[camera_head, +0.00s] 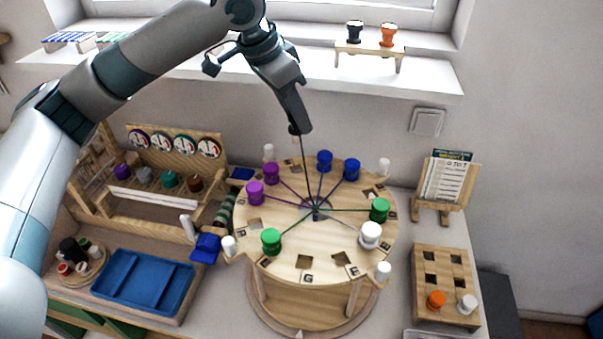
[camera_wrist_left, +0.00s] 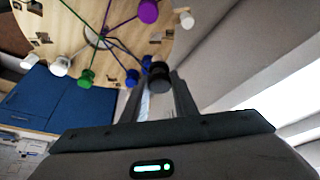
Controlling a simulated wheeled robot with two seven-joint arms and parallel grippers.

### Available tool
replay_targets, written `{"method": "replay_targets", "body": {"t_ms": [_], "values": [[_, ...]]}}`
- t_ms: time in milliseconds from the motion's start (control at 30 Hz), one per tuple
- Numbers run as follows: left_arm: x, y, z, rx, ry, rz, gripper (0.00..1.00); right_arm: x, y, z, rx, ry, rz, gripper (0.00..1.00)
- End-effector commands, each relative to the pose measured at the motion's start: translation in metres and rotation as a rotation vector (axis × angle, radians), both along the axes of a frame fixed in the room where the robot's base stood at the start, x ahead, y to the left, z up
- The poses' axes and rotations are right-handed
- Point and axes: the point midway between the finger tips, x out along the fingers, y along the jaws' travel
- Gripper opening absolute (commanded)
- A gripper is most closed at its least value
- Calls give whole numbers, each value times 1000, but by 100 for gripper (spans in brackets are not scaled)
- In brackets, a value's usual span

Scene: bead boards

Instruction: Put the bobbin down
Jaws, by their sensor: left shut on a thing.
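My left gripper (camera_head: 298,127) is above the back of a round wooden board (camera_head: 318,262), pointing down, shut on a dark bobbin. The dark bobbin (camera_wrist_left: 158,75) shows between the fingers in the left wrist view; the head view mostly hides it. A dark thread runs from the bobbin down to the board's centre. Purple (camera_head: 255,193), blue (camera_head: 324,161), green (camera_head: 271,241) and white (camera_head: 370,235) bobbins stand around the board with threads to the centre. Several square, lettered slots near the front rim look empty. My right gripper is not in view.
A wooden block (camera_head: 447,263) with an orange and a white bobbin stands at right. A card stand (camera_head: 447,187) is behind it. A small rack (camera_head: 370,48) with two bobbins stands on the windowsill. A blue tray (camera_head: 142,281) and wooden racks lie at left. White pegs edge the board.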

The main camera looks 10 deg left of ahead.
Motion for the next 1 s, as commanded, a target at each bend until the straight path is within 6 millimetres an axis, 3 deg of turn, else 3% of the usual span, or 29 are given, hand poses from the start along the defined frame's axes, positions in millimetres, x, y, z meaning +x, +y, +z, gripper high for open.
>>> {"method": "replay_targets", "body": {"t_ms": [433,800,1000], "values": [[0,0,-4,-1,1,0,0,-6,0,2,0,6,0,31],[-1,0,-53,1,2,1,0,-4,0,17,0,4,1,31],[0,0,-63,0,-1,0,0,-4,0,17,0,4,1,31]]}}
